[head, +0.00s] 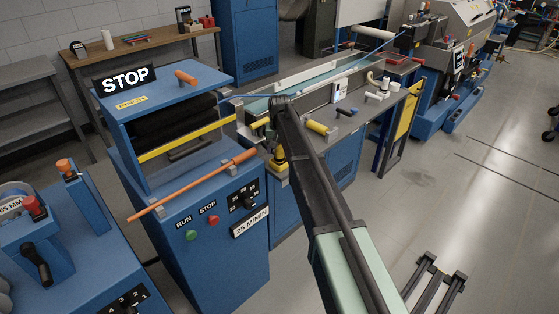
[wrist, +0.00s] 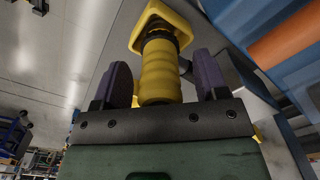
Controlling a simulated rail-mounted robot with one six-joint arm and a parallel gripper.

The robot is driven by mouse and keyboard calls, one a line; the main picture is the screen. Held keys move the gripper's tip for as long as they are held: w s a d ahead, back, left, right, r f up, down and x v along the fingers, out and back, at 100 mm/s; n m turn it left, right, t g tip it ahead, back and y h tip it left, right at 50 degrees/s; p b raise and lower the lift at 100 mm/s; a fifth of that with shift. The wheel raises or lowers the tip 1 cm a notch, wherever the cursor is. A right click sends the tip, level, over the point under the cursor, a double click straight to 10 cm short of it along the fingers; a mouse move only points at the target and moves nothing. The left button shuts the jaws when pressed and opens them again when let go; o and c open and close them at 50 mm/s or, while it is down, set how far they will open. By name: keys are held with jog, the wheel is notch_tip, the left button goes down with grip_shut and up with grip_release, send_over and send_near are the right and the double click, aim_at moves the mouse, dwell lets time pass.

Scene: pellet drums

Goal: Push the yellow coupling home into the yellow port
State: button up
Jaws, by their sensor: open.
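In the wrist view a ribbed yellow coupling (wrist: 160,75) stands between the two dark purple fingers of my gripper (wrist: 158,85). The fingers are open, one on each side, with a visible gap to the coupling. Beyond the coupling's far end is the yellow port (wrist: 178,22), a squarish yellow frame. A dark collar shows between coupling and port; I cannot tell how deep the coupling sits. In the head view a small yellow part (head: 279,159) shows beside my arm at the bench's near end; my gripper cannot be made out there.
An orange bar (head: 190,186) crosses the front of the blue STOP machine (head: 195,220); orange also shows close by in the wrist view (wrist: 290,42). A long trough (head: 320,78) runs behind. Another yellow cylinder (head: 317,127) lies on the bench.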

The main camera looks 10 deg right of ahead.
jog(key=c, duration=1.1)
jog(key=shift+r, duration=0.1)
notch_tip(320, 180, up, 20)
jog(key=p, duration=2)
